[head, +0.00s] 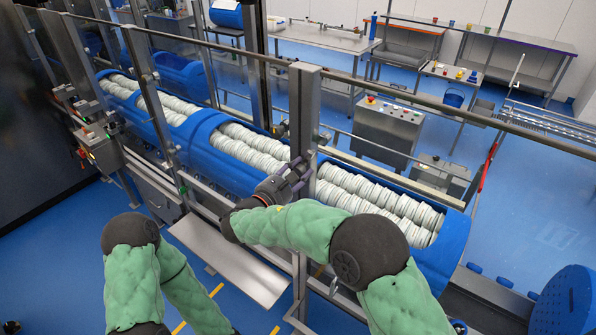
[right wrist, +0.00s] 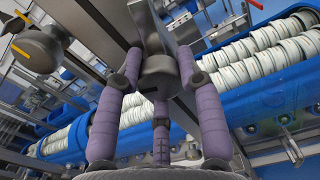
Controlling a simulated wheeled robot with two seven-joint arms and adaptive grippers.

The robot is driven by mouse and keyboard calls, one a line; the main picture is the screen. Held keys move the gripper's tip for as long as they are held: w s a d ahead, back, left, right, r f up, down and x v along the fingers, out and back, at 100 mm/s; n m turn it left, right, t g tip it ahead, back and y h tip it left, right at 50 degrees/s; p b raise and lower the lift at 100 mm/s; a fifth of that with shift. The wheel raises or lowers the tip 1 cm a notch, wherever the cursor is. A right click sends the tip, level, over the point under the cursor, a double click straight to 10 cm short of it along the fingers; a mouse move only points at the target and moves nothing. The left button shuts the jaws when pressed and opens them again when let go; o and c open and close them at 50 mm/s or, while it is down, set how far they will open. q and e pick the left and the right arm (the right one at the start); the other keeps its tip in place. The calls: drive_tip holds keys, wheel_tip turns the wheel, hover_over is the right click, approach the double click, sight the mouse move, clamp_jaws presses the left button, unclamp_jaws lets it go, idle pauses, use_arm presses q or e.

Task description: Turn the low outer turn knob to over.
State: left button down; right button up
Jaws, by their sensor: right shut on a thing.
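The turn knob (right wrist: 158,73) is a grey metal piece with a round body, mounted at a steel post (head: 304,105). In the right wrist view it sits between the purple fingers of my right gripper (right wrist: 158,85), which is shut on it. In the head view my right gripper (head: 292,178) is at the post, in front of the blue tubs, and its fingers hide the knob. Which way the knob points cannot be told clearly. My left arm shows at the lower left of the head view, but its gripper is out of view.
Blue tubs (head: 225,170) filled with rows of white rings run behind the post. A steel rail (head: 400,97) crosses above. A second metal fitting with yellow parts (right wrist: 38,48) is at the left in the wrist view. A steel shelf (head: 232,262) lies below.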

drive_tip(key=shift+r, duration=0.15)
drive_tip(key=shift+m+b, duration=0.4)
drive_tip(key=shift+b, duration=0.3)
drive_tip(key=m+b, duration=1.2)
drive_tip(key=b, duration=0.6)
drive_tip(key=shift+d, duration=0.15)
drive_tip(key=shift+m+b, duration=1)
drive_tip(key=shift+b, duration=0.1)
drive_tip(key=o, duration=1.2)
drive_tip(key=shift+c, duration=0.2)
drive_tip(key=shift+s+d, duration=0.1)
